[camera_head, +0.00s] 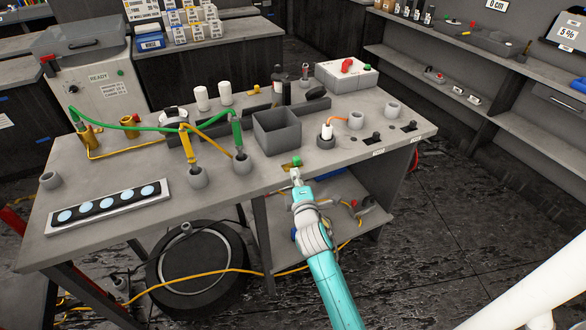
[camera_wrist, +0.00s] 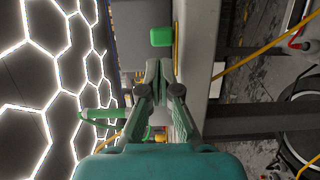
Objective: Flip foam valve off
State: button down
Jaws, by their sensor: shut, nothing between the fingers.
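A small green knob (camera_head: 296,160) sits on a yellow-marked patch at the front edge of the grey workbench; it looks like the foam valve's handle, but I see no label on it. In the wrist view a green block (camera_wrist: 161,37), seemingly the same knob, stands just beyond my fingertips. My gripper (camera_head: 295,173) is at the bench's front edge, close in front of the knob. In the wrist view my gripper (camera_wrist: 158,66) has its fingers together with nothing between them. A small gap shows between the fingertips and the green block. The valve body is not clearly seen.
An open grey bin (camera_head: 277,132) stands behind the knob. A white-topped bottle (camera_head: 327,132) in a holder stands to the right. Green and yellow spray tools (camera_head: 238,135) stand in cups to the left. A lower shelf (camera_head: 345,222) lies beneath the bench top.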

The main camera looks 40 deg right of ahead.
jog(key=v, duration=0.8)
jog(key=shift+a, duration=0.15)
jog(key=s+a+f+m+y, duration=0.2)
jog(key=s+a+f+y, duration=0.15)
jog(key=s+a, duration=0.4)
jog(key=s+a+f+m+y, duration=0.2)
jog(key=s+a+f, duration=0.3)
jog(key=s, duration=0.4)
jog(key=s+a+r+m+y, duration=0.1)
jog(key=s+a+r+m, duration=0.1)
jog(key=s, duration=0.5)
jog(key=s+a+r+m+y, duration=0.1)
jog(key=s+a+r+m, duration=0.1)
jog(key=s, duration=0.5)
jog(key=s+a+r+m+y, duration=0.1)
jog(key=s+a+r+m, duration=0.2)
jog(key=s, duration=0.4)
jog(key=shift+a+m+g, duration=0.4)
jog(key=shift+m, duration=0.1)
jog(key=shift+y, duration=0.25)
